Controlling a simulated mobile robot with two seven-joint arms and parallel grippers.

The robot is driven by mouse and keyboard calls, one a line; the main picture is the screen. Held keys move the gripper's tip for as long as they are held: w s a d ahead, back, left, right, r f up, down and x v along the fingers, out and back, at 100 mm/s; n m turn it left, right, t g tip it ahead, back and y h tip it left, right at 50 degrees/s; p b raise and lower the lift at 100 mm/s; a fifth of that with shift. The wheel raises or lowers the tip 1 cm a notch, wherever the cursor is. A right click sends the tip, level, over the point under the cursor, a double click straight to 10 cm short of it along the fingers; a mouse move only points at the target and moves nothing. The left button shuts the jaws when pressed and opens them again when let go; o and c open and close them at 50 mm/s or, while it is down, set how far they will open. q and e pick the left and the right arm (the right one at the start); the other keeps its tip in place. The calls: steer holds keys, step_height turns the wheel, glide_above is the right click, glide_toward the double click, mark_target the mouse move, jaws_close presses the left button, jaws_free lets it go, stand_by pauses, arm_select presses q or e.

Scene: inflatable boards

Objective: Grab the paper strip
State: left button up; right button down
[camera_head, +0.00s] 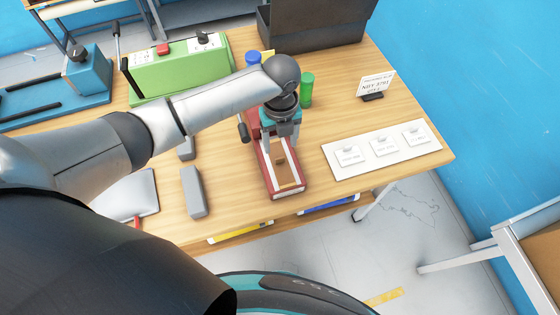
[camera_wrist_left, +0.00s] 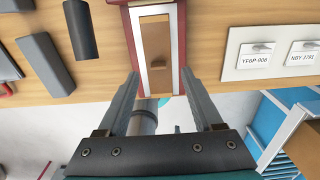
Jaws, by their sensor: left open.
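A red tray (camera_head: 287,195) lies on the wooden table with a white lining and a brown strip-like piece (camera_head: 290,176) in it; I cannot tell for sure that this is the paper strip. A small brown block (camera_head: 280,159) sits on that piece. In the left wrist view the red tray (camera_wrist_left: 182,50) and brown piece (camera_wrist_left: 154,52) show ahead of the fingers. My left gripper (camera_head: 282,143) is over the tray and hides its far part. In the left wrist view the left gripper (camera_wrist_left: 160,73) is open, with nothing between its fingers. My right gripper is not in view.
A white board (camera_head: 381,168) with several labelled cards lies right of the tray. A small sign (camera_head: 375,85) stands behind it. Grey blocks (camera_head: 194,192) lie to the left. A green cylinder (camera_head: 306,90), a green machine (camera_head: 180,68) and a dark bin (camera_head: 315,22) stand farther back.

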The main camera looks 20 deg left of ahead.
mark_target(280, 158)
arm_select(q)
steer(key=f, duration=0.2)
steer(key=s+f, duration=0.1)
steer(key=f, duration=0.1)
steer(key=shift+d+f, duration=0.1)
steer(key=shift+f, duration=0.25)
steer(key=shift+w+f, duration=0.1)
steer(key=shift+f, duration=0.4)
jaws_close()
